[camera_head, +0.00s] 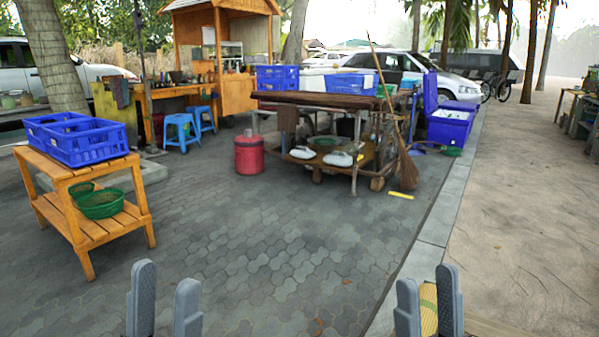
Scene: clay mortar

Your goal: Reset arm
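My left gripper (164,302) is at the bottom edge of the head view, left of centre. Its two grey fingers stand upright and apart, with only paving seen between them. My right gripper (428,304) is at the bottom edge, right of centre, with its fingers also apart.
A wooden shelf (85,200) with a blue crate (75,138) and green baskets (100,203) stands at left. A cluttered cart, a red canister (249,154) and a broom (404,165) stand ahead. A wooden surface edge (490,328) shows at bottom right. The paving in the middle is clear.

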